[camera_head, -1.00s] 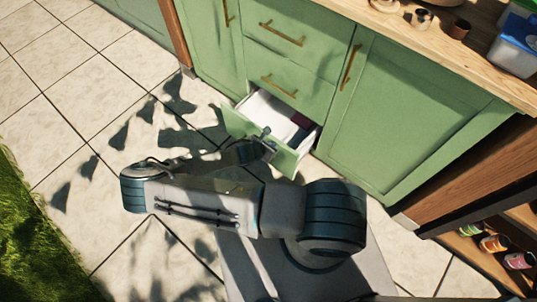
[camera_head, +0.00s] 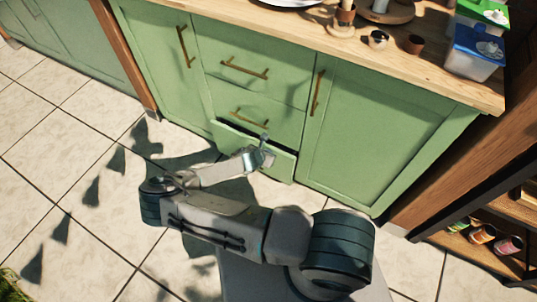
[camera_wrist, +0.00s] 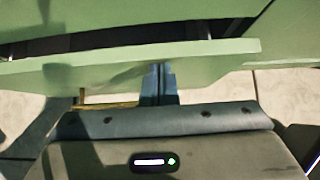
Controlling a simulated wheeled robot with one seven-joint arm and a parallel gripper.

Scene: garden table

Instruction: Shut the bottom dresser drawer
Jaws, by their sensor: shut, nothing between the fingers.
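The bottom drawer (camera_head: 281,166) of the green dresser (camera_head: 377,125) stands slightly open, with a narrow dark gap above its front. In the wrist view the drawer front (camera_wrist: 215,57) spans most of the picture, with the dark gap behind its top edge. My gripper (camera_head: 265,155) is shut and empty at the drawer's outer face. In the wrist view my gripper's fingertips (camera_wrist: 158,70) reach the drawer front and seem to touch it. A brass handle (camera_wrist: 108,104) shows partly, left of the fingers. The drawer's inside is hidden.
Two upper drawers with brass handles are shut above it. Cupboard doors flank them. The wooden top (camera_head: 408,65) carries a blue-lidded box (camera_head: 474,52) and small pots. Tiled floor (camera_head: 62,166) at left is free.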

